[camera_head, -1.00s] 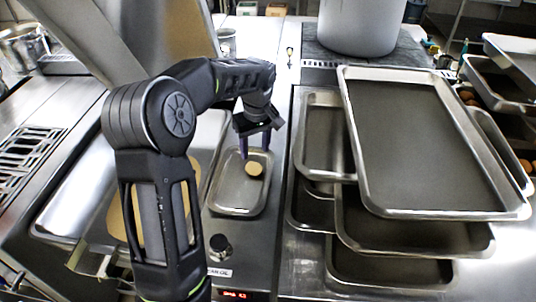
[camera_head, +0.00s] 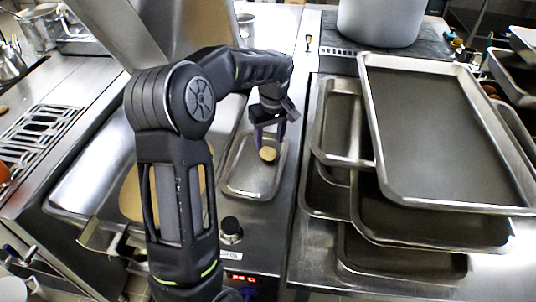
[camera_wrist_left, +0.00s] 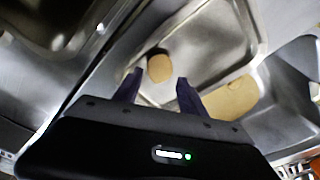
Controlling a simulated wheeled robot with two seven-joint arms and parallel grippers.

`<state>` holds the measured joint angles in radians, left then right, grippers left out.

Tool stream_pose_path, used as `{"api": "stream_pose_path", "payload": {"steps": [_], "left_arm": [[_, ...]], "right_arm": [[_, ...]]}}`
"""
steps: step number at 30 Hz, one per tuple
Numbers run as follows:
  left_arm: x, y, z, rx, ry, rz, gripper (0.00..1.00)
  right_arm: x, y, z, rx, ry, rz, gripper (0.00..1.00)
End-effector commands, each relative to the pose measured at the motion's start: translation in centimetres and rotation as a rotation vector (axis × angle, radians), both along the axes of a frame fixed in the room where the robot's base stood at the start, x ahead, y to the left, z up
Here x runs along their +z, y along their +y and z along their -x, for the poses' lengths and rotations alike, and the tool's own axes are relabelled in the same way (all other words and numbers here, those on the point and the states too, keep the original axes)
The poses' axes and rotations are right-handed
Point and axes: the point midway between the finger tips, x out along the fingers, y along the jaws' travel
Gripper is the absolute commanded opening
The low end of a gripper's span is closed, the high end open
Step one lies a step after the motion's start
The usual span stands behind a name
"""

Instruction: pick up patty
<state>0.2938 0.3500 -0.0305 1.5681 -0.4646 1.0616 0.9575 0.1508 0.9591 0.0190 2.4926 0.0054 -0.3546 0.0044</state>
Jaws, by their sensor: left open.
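The patty (camera_head: 268,154) is a small round tan disc in a shallow metal tray (camera_head: 238,184). In the left wrist view the patty (camera_wrist_left: 159,68) lies just beyond the fingertips, with a dark patch at its far edge. My left gripper (camera_head: 268,147) is open, its two dark purple fingers pointing down at the patty from above. In the left wrist view the left gripper (camera_wrist_left: 158,78) has its fingers spread on either side of the line to the patty, with nothing between them. I cannot tell whether a finger touches the patty. My right gripper is not in view.
A griddle pan (camera_head: 100,160) with a large tan area lies left of the tray, partly behind my arm. Stacked metal trays (camera_head: 440,130) fill the right side. A large pot (camera_head: 380,22) stands at the back. A black knob (camera_head: 230,229) is in front of the tray.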

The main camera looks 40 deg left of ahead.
Motion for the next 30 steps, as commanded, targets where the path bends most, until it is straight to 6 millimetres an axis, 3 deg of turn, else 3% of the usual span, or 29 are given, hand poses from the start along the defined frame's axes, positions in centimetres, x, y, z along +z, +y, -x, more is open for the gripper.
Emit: {"api": "stream_pose_path", "payload": {"steps": [9, 30], "left_arm": [[-4.7, 0.5, -0.3, 0.000, 0.000, 0.001, 0.49], [-4.8, 0.6, -0.3, 0.000, 0.000, 0.000, 0.47]], "right_arm": [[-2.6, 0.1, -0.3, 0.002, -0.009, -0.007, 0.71], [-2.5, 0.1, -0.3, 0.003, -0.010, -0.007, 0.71]]}}
